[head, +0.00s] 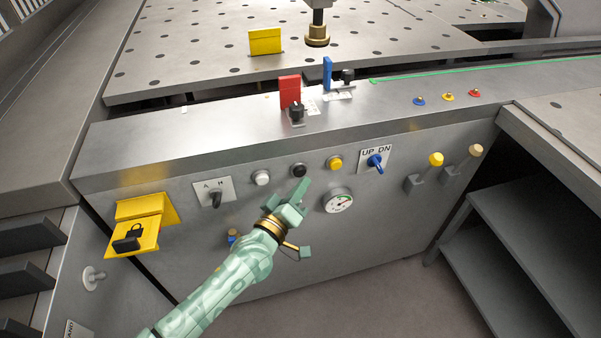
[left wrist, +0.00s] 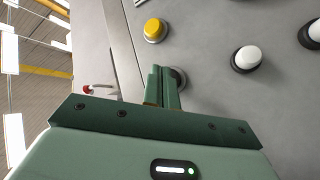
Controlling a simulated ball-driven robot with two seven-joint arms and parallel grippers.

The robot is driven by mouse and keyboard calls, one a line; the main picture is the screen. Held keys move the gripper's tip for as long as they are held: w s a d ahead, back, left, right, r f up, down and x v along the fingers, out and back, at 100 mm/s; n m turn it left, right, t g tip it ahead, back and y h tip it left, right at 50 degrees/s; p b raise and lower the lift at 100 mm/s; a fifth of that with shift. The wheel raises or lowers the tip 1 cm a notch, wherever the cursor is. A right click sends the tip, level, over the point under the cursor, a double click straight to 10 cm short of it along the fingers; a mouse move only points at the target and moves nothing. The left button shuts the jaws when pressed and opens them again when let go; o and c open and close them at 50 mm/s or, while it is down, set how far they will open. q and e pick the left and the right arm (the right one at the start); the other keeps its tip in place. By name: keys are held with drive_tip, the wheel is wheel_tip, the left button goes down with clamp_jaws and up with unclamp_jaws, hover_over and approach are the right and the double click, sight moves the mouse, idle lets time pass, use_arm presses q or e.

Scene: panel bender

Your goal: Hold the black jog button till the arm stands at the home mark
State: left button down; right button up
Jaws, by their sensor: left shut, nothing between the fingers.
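The black jog button (head: 298,170) sits on the front panel between a white button (head: 261,177) and a yellow button (head: 335,162). My left gripper (head: 303,184) is shut and empty, its tips just below the black button. In the left wrist view the shut fingers (left wrist: 162,86) cover most of a round button rim (left wrist: 180,77). I cannot tell whether the tips touch or press it. A brass-ended tool (head: 317,37) hangs at the top. I cannot make out which mark is home. My right gripper is not in view.
An A/H selector (head: 215,198) and yellow lockout plate (head: 145,225) are left. Red (head: 289,90) and blue (head: 327,72) upright plates stand on the ledge.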

use_arm(q)
drive_tip(key=shift+w, duration=0.15)
idle(0.5)
drive_tip(key=shift+w+a, duration=0.15)
drive_tip(key=shift+w, duration=0.15)
drive_tip(key=shift+w+a, duration=0.15)
drive_tip(key=shift+w, duration=0.25)
idle(0.6)
drive_tip(key=shift+s+r, duration=0.1)
idle(1.9)
drive_tip(key=shift+s+d, duration=0.3)
drive_tip(key=shift+s, duration=0.45)
drive_tip(key=shift+p, duration=0.3)
